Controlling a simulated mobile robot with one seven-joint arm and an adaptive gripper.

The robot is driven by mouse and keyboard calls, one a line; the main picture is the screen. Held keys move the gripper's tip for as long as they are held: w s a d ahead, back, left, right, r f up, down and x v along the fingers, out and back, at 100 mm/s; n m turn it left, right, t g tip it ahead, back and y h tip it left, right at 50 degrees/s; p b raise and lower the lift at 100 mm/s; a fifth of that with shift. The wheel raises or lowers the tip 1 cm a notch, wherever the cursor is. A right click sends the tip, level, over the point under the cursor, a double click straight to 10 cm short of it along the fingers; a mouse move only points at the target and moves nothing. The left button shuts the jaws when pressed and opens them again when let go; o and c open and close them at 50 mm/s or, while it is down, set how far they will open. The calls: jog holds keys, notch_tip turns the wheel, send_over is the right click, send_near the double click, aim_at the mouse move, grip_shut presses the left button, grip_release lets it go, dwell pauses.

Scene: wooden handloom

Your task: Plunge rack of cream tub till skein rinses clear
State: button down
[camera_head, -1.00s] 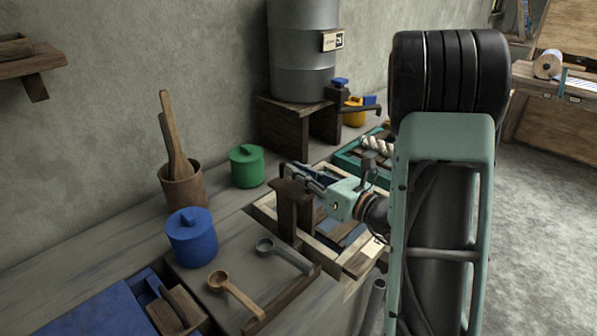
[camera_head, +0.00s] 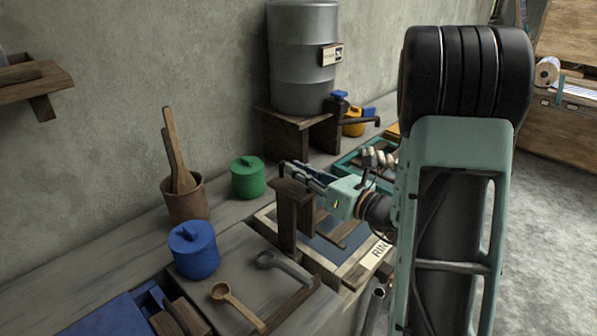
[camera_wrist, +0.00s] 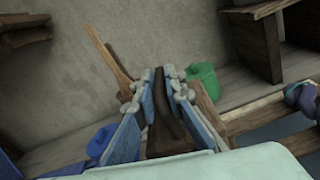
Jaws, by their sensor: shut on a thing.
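The cream tub (camera_head: 264,222) is a pale wood-rimmed basin set in the bench, with a partly hidden label (camera_head: 376,252) starting "RIN". Dark blue-grey liquid (camera_head: 335,222) shows inside it. A dark wooden rack handle (camera_head: 288,228) stands upright at its left side. My gripper (camera_head: 293,172) is shut on the top of this handle. In the wrist view, the blue-padded fingers (camera_wrist: 162,92) close on the dark wooden handle (camera_wrist: 168,132). A wooden slat shows inside the tub. I cannot make out the skein; the arm hides part of the tub.
A blue lidded jar (camera_head: 192,250), green lidded jar (camera_head: 248,178) and pot of wooden sticks (camera_head: 186,198) stand left of the tub. Two spoons (camera_head: 232,300) lie in front. A metal drum (camera_head: 302,60) stands behind. A teal-rimmed tub (camera_head: 350,160) sits beyond.

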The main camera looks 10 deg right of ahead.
jog(key=c, duration=2.2)
grip_release()
jog(key=shift+r, duration=0.35)
jog(key=shift+o, duration=0.9)
jog(key=shift+f, duration=0.1)
jog(key=v, duration=1.2)
